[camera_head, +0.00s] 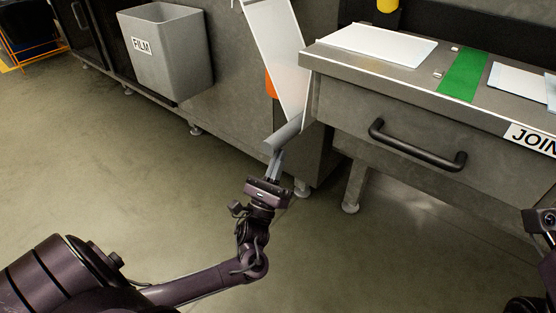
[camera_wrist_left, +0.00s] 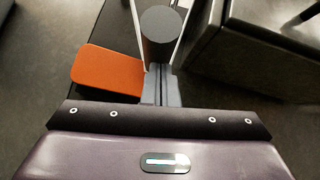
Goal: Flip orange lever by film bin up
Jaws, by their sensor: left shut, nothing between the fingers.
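The orange lever (camera_head: 271,86) shows as a small strip in the head view, mostly hidden behind a pale sloping chute. In the left wrist view it is a flat orange plate (camera_wrist_left: 108,72), left of my fingers. The grey film bin (camera_head: 168,52), with a FILM label, hangs on the cabinet front to the left of it. My left gripper (camera_head: 278,160) points up at the chute's lower end, below the lever. Its fingers (camera_wrist_left: 160,86) are together and empty, beside the orange plate; I cannot tell whether they touch it.
A grey roller (camera_head: 283,136) sits at the lower end of the chute (camera_head: 274,50), very close to my left fingertips; its round end (camera_wrist_left: 160,24) fills the space ahead. A drawer with a black handle (camera_head: 416,148) juts out to the right.

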